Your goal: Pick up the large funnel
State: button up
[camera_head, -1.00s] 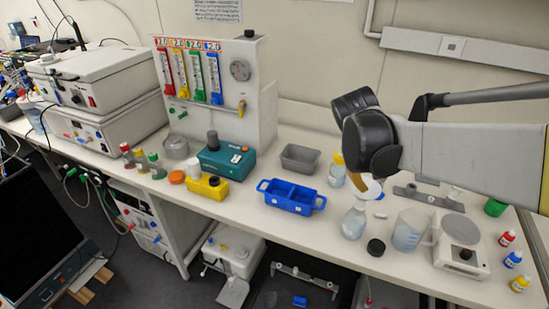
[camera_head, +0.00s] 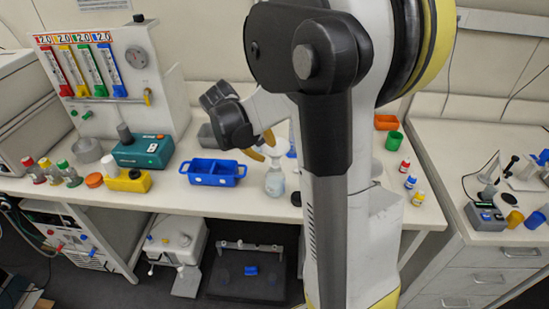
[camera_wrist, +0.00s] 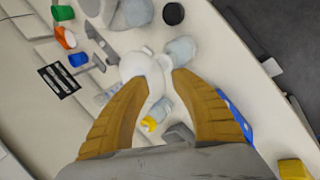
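In the wrist view, a white rounded piece (camera_wrist: 138,65) that looks like the large funnel shows between and just beyond the fingertips; its full shape is unclear. My gripper (camera_wrist: 161,78) has two tan ribbed fingers held apart, with a gap between the tips. The left fingertip overlaps the white piece in the picture, and I cannot tell whether they touch. In the head view, my gripper (camera_head: 262,148) is over the bench, just above and left of a clear bottle (camera_head: 275,182). I cannot make out the funnel there, and my arm hides much of the area.
A black cap (camera_wrist: 173,14) and a yellow-capped bottle (camera_wrist: 152,122) are close by in the wrist view. A green cup (camera_head: 394,141) and small dropper bottles (camera_head: 410,181) stand right of my arm.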

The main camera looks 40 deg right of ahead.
aim_at(275, 157)
jog(key=x, duration=0.3)
grip_shut()
jog(key=shift+r, duration=0.1)
